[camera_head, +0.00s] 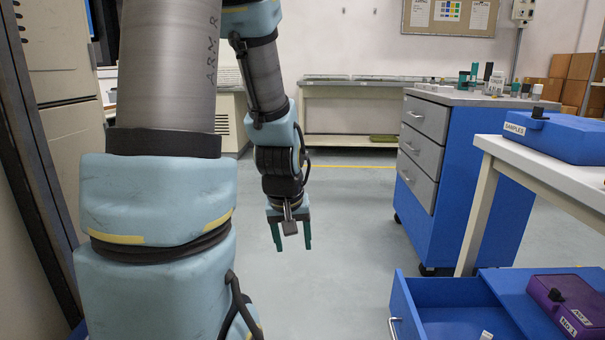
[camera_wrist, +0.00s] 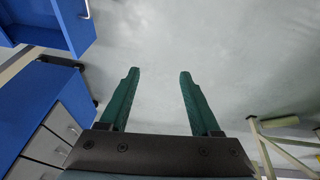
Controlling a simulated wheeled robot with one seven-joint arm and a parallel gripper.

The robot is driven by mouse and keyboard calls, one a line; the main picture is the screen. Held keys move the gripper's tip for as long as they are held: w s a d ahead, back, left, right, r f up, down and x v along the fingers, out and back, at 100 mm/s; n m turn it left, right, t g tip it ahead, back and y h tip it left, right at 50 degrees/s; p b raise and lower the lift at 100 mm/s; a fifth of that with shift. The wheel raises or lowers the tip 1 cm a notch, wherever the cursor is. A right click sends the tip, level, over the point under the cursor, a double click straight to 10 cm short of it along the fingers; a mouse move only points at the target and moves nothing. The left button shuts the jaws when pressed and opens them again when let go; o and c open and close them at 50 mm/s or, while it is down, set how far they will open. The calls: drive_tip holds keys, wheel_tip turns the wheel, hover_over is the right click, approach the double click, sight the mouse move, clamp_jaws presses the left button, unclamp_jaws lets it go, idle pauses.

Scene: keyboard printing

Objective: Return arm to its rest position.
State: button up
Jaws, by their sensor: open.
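My gripper (camera_head: 291,236) hangs pointing down at the end of my arm, left of centre in the head view, over open floor. Its two green fingers are apart with nothing between them. The wrist view also shows my gripper (camera_wrist: 155,85) open and empty, with grey floor beyond the fingertips. My light blue and grey arm is bent, with its upper part large at the left of the head view.
A blue cabinet (camera_head: 462,175) with grey drawers stands right. A white table (camera_head: 560,172) holds a blue case (camera_head: 560,138) labelled SAMPLES. An open blue drawer (camera_head: 440,318) and purple case (camera_head: 568,305) are lower right. The middle floor (camera_head: 345,220) is clear.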

drive_tip(key=s+a+r+m, duration=0.1)
drive_tip(key=s+a+r, duration=0.2)
drive_tip(key=s+a, duration=0.15)
wheel_tip(320, 180, down, 9)
drive_tip(key=s+g+b, duration=0.1)
drive_tip(key=g+b, duration=0.1)
drive_tip(key=b, duration=0.6)
wheel_tip(320, 180, up, 38)
drive_tip(key=p, duration=3.7)
drive_tip(key=shift+s+f+y, duration=0.2)
drive_tip(key=shift+f+y, duration=0.05)
drive_tip(key=shift+y, duration=0.05)
